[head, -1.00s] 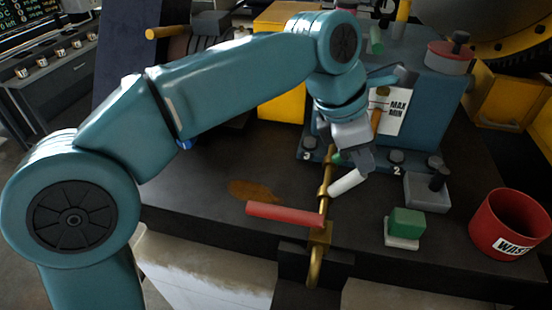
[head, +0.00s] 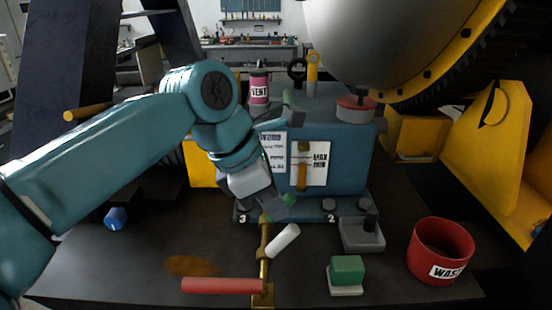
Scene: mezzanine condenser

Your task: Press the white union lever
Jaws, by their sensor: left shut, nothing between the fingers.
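The white union lever (head: 284,240) is a short white handle on the upright brass pipe (head: 264,243), tilted up to the right. A red lever (head: 222,286) lies level at the pipe's lower end, pointing left. My left gripper (head: 277,210) is shut and empty, pointing down just above and behind the white lever, near the top of the visible pipe. It hides part of the pipe's upper end, and I cannot tell whether it touches the lever. My right gripper is not in view.
A blue unit (head: 346,160) with gauge labels stands behind. A grey block with a black knob (head: 362,235), a green block (head: 347,270) and a red waste bin (head: 440,252) stand to the right. A brown stain (head: 192,265) marks the bench at left.

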